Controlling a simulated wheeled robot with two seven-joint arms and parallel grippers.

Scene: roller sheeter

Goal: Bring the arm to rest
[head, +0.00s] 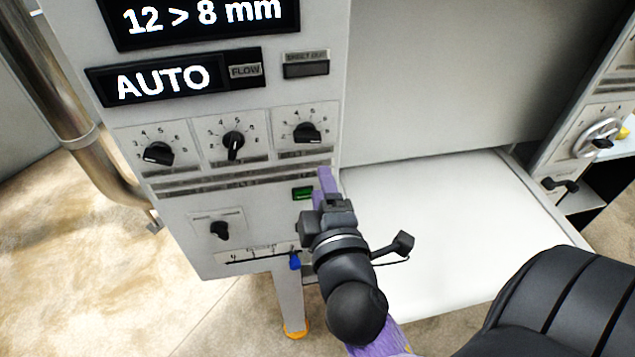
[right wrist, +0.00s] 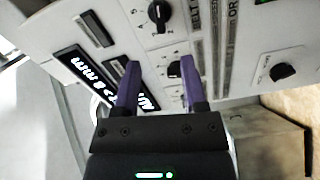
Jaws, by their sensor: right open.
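My right gripper (head: 326,185) is in front of the roller sheeter's control panel (head: 180,185), near a lit green button (head: 302,194). Its purple fingers are apart and empty in the right wrist view (right wrist: 158,85), pointing at the panel. I cannot tell whether a fingertip touches the panel. One knob (right wrist: 174,69) shows between the fingertips in that view. My right arm reaches in from the bottom right of the head view. My left gripper is not in view.
The panel has three upper dials (head: 232,146), a lower knob (head: 220,230) and a slider with a blue tip (head: 295,261). Displays read "12 > 8 mm" and "AUTO". A white table (head: 450,220) lies right of the panel. A metal pipe (head: 75,110) stands left.

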